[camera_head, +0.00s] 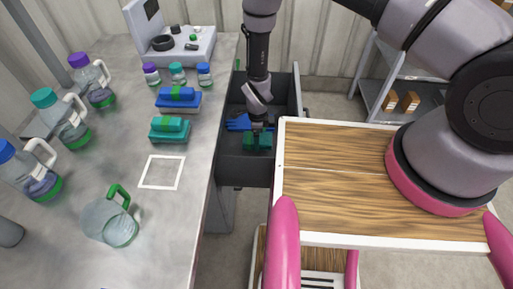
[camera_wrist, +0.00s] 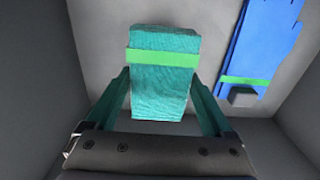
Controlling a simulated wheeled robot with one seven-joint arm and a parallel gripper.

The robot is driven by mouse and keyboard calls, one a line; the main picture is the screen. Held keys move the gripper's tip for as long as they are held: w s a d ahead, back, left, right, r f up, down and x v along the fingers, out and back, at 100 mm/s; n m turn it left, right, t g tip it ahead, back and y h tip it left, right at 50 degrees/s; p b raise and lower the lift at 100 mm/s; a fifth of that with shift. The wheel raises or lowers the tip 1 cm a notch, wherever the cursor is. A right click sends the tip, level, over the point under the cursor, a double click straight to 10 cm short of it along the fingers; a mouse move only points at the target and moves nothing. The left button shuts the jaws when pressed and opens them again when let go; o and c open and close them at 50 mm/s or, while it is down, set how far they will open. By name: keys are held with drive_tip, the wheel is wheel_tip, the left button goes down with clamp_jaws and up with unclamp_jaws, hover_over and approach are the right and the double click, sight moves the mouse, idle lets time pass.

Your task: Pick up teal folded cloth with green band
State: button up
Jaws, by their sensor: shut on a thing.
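A teal folded cloth with a green band (camera_wrist: 163,90) is between the fingers of my gripper (camera_wrist: 166,103) in the wrist view. The fingers press on its two sides, and the gripper is shut on it. In the head view the cloth (camera_head: 258,141) shows at the tip of my gripper (camera_head: 257,128), inside the dark grey tote (camera_head: 244,170). I cannot tell whether it touches the tote floor.
Tote walls surround my gripper. A wooden-topped surface (camera_head: 340,190) is close on the right.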

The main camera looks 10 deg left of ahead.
drive_tip(key=w, duration=1.6)
drive_tip(key=shift+w+a, duration=0.3)
drive_tip(key=shift+w, duration=0.1)
